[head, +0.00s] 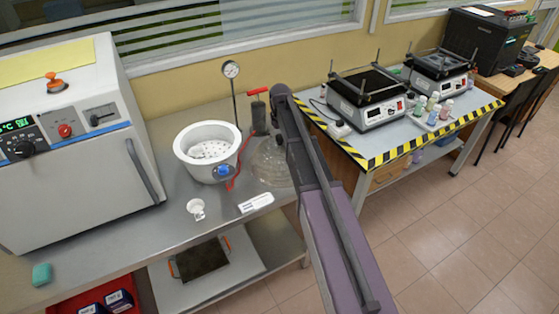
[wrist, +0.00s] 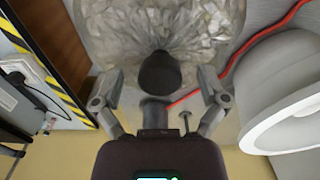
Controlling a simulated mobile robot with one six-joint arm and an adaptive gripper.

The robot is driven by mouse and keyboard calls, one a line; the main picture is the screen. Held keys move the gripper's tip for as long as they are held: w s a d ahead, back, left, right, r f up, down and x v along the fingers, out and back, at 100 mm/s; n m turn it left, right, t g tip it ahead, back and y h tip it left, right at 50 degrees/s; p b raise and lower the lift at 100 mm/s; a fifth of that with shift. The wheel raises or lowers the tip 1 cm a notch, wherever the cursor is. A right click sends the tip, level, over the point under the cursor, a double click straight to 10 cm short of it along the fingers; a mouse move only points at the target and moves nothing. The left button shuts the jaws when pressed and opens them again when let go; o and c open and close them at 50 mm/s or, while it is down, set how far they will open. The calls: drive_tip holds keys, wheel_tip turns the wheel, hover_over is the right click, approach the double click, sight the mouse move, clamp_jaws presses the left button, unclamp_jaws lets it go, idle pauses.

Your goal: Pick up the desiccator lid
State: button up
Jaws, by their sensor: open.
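The desiccator lid (head: 268,168) is a clear glass dome on the steel bench, partly hidden behind my arm in the head view. In the wrist view the glass lid (wrist: 125,28) fills the top middle, with its dark round knob (wrist: 160,72) in the centre. My gripper (wrist: 161,84) is open, with one finger on each side of the knob and a visible gap to both. I cannot tell how far the fingertips are from the knob in depth. The white desiccator bowl (head: 184,148) stands left of the lid, open, with a perforated plate inside.
A pump with a red handle (head: 258,91) stands behind the lid, and a red hose (head: 241,155) runs beside the bowl. A gauge (head: 231,69) rises behind. A white label (head: 256,203) and small white part (head: 196,208) lie in front. A hazard-striped table (head: 375,152) is close on the right.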

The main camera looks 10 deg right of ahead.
idle(0.6)
clamp_jaws()
